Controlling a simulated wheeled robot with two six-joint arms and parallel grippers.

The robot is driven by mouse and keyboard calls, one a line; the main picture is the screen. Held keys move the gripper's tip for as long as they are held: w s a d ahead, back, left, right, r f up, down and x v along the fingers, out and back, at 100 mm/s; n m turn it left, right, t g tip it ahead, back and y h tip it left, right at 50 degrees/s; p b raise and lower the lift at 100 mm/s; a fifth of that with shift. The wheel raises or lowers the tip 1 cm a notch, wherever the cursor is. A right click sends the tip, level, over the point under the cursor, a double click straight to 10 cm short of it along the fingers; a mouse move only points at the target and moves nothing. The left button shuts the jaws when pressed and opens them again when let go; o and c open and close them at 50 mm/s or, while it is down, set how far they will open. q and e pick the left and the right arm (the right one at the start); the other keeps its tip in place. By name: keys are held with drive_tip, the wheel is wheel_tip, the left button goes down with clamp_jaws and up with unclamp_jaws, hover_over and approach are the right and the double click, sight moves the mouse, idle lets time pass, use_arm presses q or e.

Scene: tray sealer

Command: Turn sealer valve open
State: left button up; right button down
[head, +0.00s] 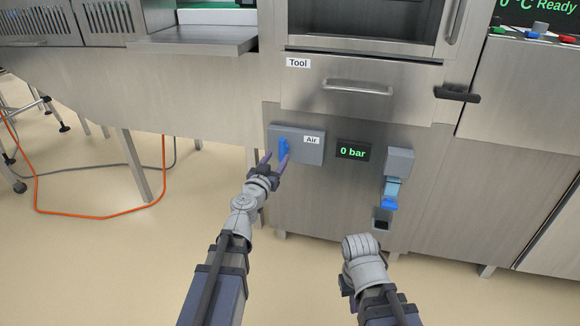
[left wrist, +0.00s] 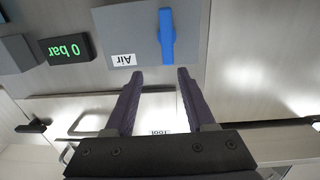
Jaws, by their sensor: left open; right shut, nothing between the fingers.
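The valve is a blue handle (head: 283,149) on the grey Air panel (head: 310,150), low on the sealer's front. In the left wrist view the handle (left wrist: 167,40) runs up and down the picture, along the panel's short side. My left gripper (head: 275,158) is open in front of the handle. In the left wrist view its two fingertips (left wrist: 160,73) lie just short of the handle's lower end, with nothing between them. A display (head: 353,151) beside the panel reads 0 bar. My right gripper (head: 347,284) is shut and low in front of the sealer, mostly hidden by its own wrist.
A grey box with a blue part (head: 390,203) is on the front right of the display. The Tool drawer (head: 350,87) is above the panel, and a dark handle (head: 457,94) sticks out to its right. An orange cable (head: 100,217) lies on the floor at left.

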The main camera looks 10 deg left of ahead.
sight(281, 147)
use_arm(q)
drive_tip(key=shift+w+a+f+n+y, duration=0.1)
drive_tip(key=shift+a+f+n+y, duration=0.2)
drive_tip(key=shift+a+f+y, duration=0.25)
drive_tip(key=shift+r, duration=0.1)
drive_tip(key=w, duration=0.8)
drive_tip(key=shift+d, duration=0.2)
drive_tip(key=shift+s, duration=0.1)
clamp_jaws()
